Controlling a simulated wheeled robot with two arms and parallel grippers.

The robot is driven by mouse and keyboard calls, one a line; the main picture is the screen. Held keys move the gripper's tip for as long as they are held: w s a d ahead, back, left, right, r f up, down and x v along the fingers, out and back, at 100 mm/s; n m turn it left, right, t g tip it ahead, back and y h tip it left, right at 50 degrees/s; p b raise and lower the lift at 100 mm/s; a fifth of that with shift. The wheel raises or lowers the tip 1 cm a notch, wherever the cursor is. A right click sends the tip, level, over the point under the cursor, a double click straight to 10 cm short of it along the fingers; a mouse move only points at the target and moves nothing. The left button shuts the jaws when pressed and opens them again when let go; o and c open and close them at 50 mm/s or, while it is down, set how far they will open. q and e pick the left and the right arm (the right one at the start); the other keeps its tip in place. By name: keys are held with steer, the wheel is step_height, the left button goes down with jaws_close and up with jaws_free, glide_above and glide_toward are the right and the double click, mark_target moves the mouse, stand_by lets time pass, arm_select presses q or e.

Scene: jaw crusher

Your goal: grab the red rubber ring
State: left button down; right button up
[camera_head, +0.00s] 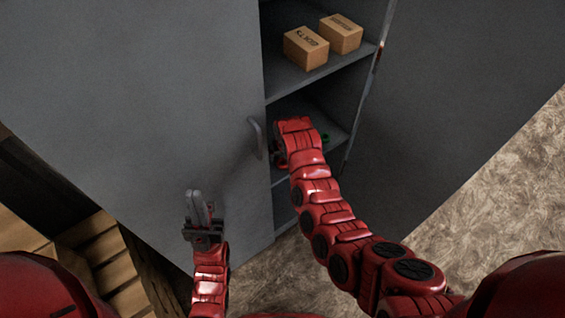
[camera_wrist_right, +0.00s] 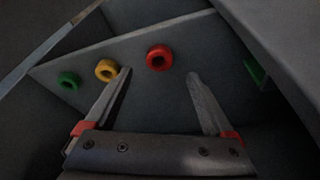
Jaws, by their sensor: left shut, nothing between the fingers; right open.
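The red rubber ring (camera_wrist_right: 159,58) lies on a grey cabinet shelf (camera_wrist_right: 190,36) in the right wrist view. It is ahead of my right gripper (camera_wrist_right: 160,78), in the gap between the fingertips as seen, and I see no contact. The right gripper is open and empty. My left gripper (camera_head: 198,206) is shut and empty, in front of the grey cabinet door.
A yellow ring (camera_wrist_right: 107,70) and a green ring (camera_wrist_right: 68,81) lie left of the red one. A green object (camera_wrist_right: 254,72) is at the right. Two cardboard boxes (camera_head: 306,48) (camera_head: 341,34) stand on the upper shelf. The cabinet door (camera_head: 130,100) with its handle (camera_head: 257,138) is at the left.

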mark_target(283, 162)
steer(key=shift+p+x, duration=0.35)
steer(key=shift+x, duration=2.5)
jaws_close()
steer(key=shift+r, duration=0.15)
